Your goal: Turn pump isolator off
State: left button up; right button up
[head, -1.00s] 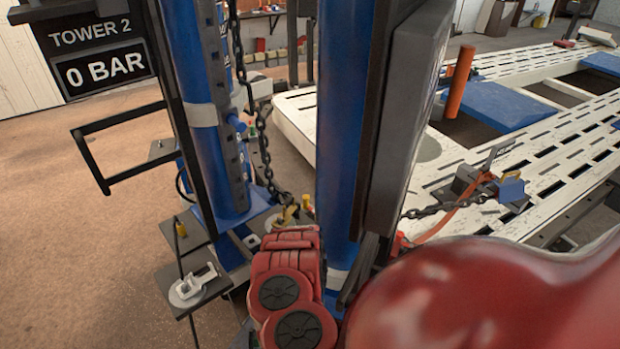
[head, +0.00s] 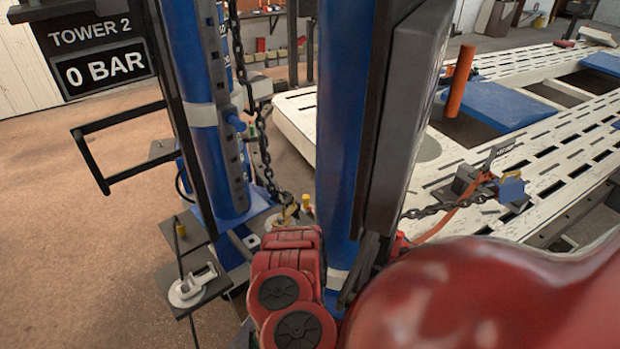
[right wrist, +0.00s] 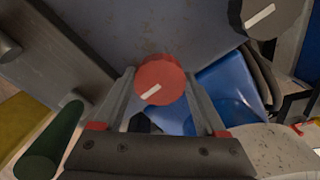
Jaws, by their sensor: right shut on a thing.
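A round red knob (right wrist: 160,82) with a white line across its face shows in the right wrist view, on a grey panel (right wrist: 135,30). The line slants, its right end higher. My right gripper (right wrist: 158,76) is shut on this knob, one finger on each side. I read no label beside it. A second knob (right wrist: 268,14), dark grey with a slanting white line, sits at the upper right. In the head view the red knob and my right gripper are hidden. My left gripper is in neither view.
In the head view a blue post (head: 343,120) carries a tall grey box (head: 412,95). A display (head: 95,50) reads TOWER 2, 0 BAR. A chain (head: 262,150) hangs by the left blue column (head: 192,60). A slotted white frame bench (head: 560,160) stands right. Floor at left is clear.

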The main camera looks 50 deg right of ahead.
jog(key=o, duration=1.3)
notch_tip(320, 180, up, 6)
jog(key=p, duration=0.3)
jog(key=shift+w, duration=0.15)
notch_tip(320, 180, up, 12)
jog(key=p, duration=1.1)
jog(key=shift+f, duration=0.25)
